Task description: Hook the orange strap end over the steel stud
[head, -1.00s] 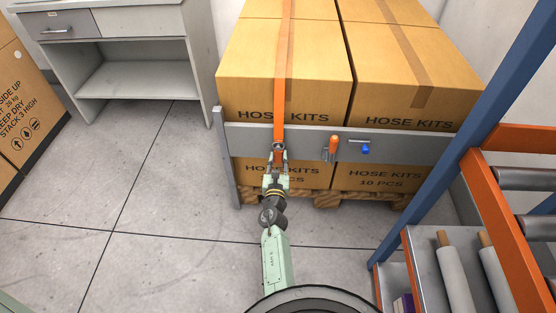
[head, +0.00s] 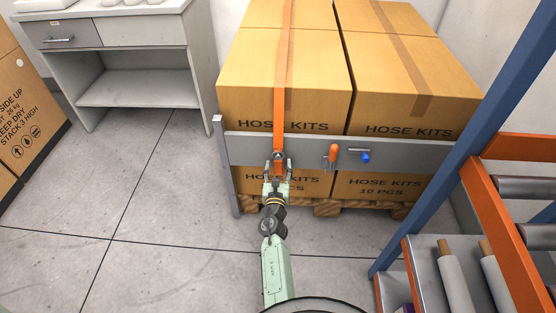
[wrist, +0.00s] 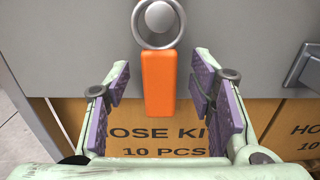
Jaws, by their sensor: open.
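The orange strap (head: 279,110) runs down over the front of the boxes to the grey rail. Its steel end ring (wrist: 139,20) shows in the wrist view, with the round steel stud (wrist: 159,16) inside its opening. A short orange tab (wrist: 159,85) hangs straight down below the ring. My gripper (wrist: 160,92) is open, with one purple-padded finger on each side of the tab and a gap on both sides. In the head view my gripper (head: 277,172) is just below the ring, at the rail's lower edge. How deep the ring sits on the stud is hard to tell.
The grey rail (head: 240,147) crosses in front of stacked hose-kit boxes (head: 410,85) on a pallet. A blue post (head: 480,130) and roller rack stand further right. Floor at left is clear.

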